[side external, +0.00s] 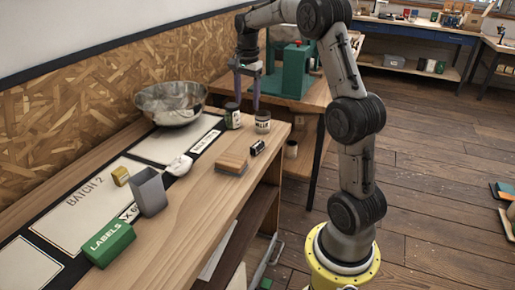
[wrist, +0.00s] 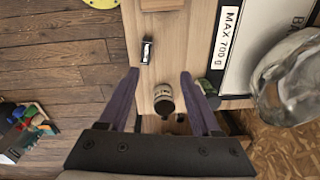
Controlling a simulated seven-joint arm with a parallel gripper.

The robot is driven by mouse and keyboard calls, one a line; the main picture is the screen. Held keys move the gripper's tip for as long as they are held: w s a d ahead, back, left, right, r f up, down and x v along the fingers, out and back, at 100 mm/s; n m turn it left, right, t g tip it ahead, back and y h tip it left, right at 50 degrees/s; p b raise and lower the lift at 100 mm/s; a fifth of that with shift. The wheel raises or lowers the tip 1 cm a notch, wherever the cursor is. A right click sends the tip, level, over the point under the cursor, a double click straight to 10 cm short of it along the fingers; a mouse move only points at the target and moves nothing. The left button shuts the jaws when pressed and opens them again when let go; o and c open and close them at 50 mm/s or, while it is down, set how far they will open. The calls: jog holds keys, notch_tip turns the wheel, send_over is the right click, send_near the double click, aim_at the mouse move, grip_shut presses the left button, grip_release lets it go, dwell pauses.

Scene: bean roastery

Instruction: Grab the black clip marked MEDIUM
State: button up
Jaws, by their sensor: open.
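A small black clip (side external: 258,148) with a pale mark lies on the wooden bench, near its front edge, in the side view. It also shows in the wrist view (wrist: 147,50), above and between my fingertips in the picture; its lettering is too small to read. My gripper (side external: 247,95) has purple fingers pointing down, above the jars and apart from the clip.
Two jars, one dark (side external: 232,116) and one labelled (side external: 262,122), stand under my fingers. A wood-topped block (side external: 232,163) lies beside the clip. A steel bowl (side external: 171,101), a white crumpled thing (side external: 180,165), a grey holder (side external: 150,193) and a green LABELS box (side external: 108,243) share the bench.

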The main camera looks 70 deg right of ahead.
notch_tip(320, 180, down, 3)
jog(key=s+d, duration=0.2)
jog(key=d, duration=0.1)
send_over(258, 144)
jog(key=shift+m, duration=0.4)
jog(key=f, duration=0.5)
jog(key=w+f, duration=0.1)
jog(key=f, duration=0.2)
jog(key=shift+d+f, duration=0.1)
jog(key=shift+f, duration=0.2)
jog(key=f, duration=0.2)
jog(key=s+f, duration=0.1)
jog(key=f, duration=0.1)
jog(key=shift+w+f, duration=0.1)
jog(key=shift+f, duration=0.45)
grip_shut()
